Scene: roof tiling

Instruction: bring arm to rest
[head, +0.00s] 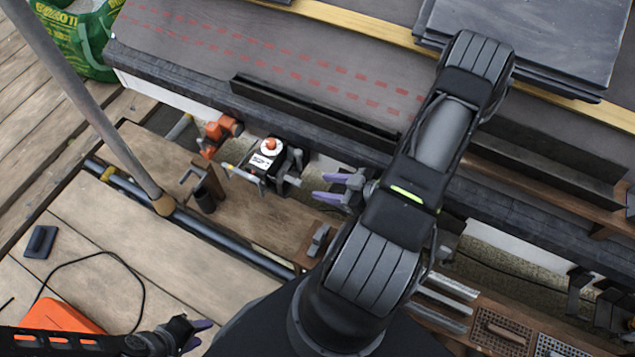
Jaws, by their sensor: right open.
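My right arm (397,205) reaches across the middle of the head view, over the bench and the roof edge. My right gripper (328,188), with purple fingertips, is open and empty, to the left of that arm and beside the roof edge. My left gripper (199,335) is low at the bottom of the view, near the wooden deck. Its two purple fingertips look apart, with nothing seen between them.
The roof (270,45) has red dashed lines and dark battens. Dark slates (530,40) are stacked at upper right. A white-topped tool (267,155) and orange tool (221,130) lie left of my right gripper. A grey pole (90,105) stands at left; the deck (100,235) has free room.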

